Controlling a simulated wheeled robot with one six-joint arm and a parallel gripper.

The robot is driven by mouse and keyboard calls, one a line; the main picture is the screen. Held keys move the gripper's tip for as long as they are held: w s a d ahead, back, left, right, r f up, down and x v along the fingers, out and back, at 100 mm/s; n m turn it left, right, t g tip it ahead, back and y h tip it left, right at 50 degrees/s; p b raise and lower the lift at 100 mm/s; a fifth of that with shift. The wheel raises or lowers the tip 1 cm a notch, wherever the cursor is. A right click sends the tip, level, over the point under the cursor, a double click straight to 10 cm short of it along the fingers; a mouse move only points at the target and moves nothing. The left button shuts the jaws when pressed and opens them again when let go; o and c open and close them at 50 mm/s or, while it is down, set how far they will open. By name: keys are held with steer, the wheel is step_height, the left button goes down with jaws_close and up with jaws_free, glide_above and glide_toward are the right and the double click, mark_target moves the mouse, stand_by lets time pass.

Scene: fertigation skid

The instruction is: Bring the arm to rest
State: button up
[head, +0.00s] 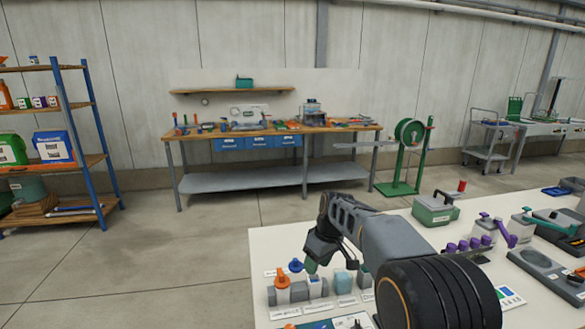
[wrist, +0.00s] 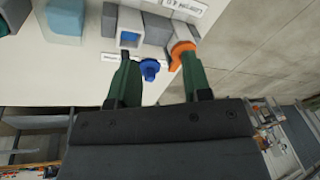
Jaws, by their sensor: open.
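My gripper (head: 314,264) is at the end of my arm, which reaches over the near left part of the white table (head: 420,245). In the wrist view its two green fingers (wrist: 158,66) are spread apart. A blue knob (wrist: 149,68) shows between the fingers, with nothing seen clamped. An orange knob (wrist: 183,52) is by the tip of the right finger. In the head view the orange knob (head: 282,281) and the blue knob (head: 296,265) stand just left of my gripper. I cannot tell whether a finger touches either knob.
Small grey blocks and a light-blue block (head: 345,281) stand along the table's left part. A green case (head: 434,209), purple knobs (head: 470,243) and other devices occupy its right side. A workbench (head: 270,132) and shelf rack (head: 60,140) stand behind. The concrete floor between is clear.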

steer(key=s+d+r+m+t+h+p, duration=0.1)
steer(key=s+d+r+m+p, duration=0.1)
steer(key=s, duration=0.5)
steer(key=s+d+r+m+t+p, duration=0.1)
steer(key=s+d+r+m+p, duration=0.1)
steer(key=s, duration=0.6)
steer(key=s+d+r+m+t+h+p, duration=0.1)
steer(key=s+d+m, duration=0.3)
steer(key=s, duration=0.4)
steer(key=shift+d+r+m+t+h+p, duration=0.3)
steer(key=shift+d+r+p, duration=0.1)
steer(key=shift+d+r, duration=0.3)
steer(key=shift+s+f, duration=0.1)
